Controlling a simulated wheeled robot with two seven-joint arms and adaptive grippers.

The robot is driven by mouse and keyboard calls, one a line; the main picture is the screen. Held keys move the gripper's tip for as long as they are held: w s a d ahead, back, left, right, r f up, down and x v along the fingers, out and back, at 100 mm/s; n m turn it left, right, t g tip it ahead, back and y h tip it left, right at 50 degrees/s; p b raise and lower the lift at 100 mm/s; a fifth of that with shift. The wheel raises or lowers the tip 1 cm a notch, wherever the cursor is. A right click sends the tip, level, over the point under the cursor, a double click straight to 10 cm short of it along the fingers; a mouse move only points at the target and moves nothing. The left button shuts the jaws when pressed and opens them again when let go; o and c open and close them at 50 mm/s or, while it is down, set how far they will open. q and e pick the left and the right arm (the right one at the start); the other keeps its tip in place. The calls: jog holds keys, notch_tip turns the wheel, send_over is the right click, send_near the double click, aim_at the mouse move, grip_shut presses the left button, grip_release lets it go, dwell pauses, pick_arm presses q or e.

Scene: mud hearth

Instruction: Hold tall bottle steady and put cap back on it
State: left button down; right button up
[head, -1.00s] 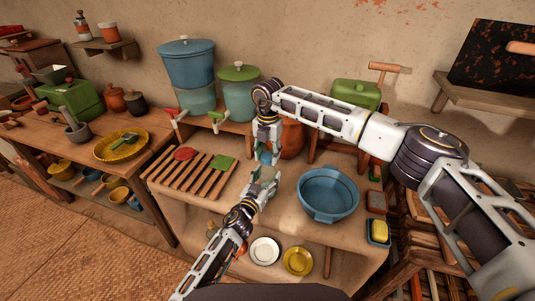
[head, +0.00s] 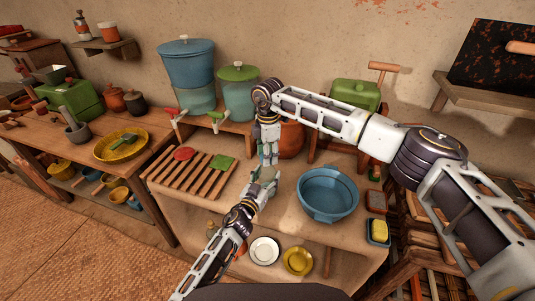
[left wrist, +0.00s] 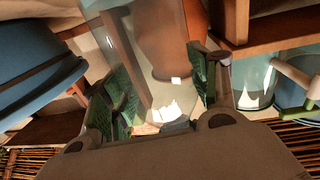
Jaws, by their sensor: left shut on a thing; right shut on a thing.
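The tall bottle (left wrist: 148,88) looks clear and pale in the left wrist view, standing between the green-padded fingers of my left gripper (left wrist: 155,95). In the head view my left gripper (head: 263,184) is shut on the bottle, which is mostly hidden by the fingers there. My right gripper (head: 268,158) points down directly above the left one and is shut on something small. That would be the cap, but the fingers hide it. I cannot tell whether the cap touches the bottle's mouth.
A blue basin (head: 328,195) stands close right of the grippers. A slatted wooden rack (head: 190,178) lies to the left. Blue (head: 187,65) and green-lidded (head: 239,90) dispensers stand behind.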

jog(key=m, duration=0.4)
jog(key=shift+m, duration=2.3)
jog(key=o, duration=0.7)
jog(key=shift+r, duration=0.1)
jog(key=shift+r, duration=2.15)
jog(key=shift+r, duration=0.1)
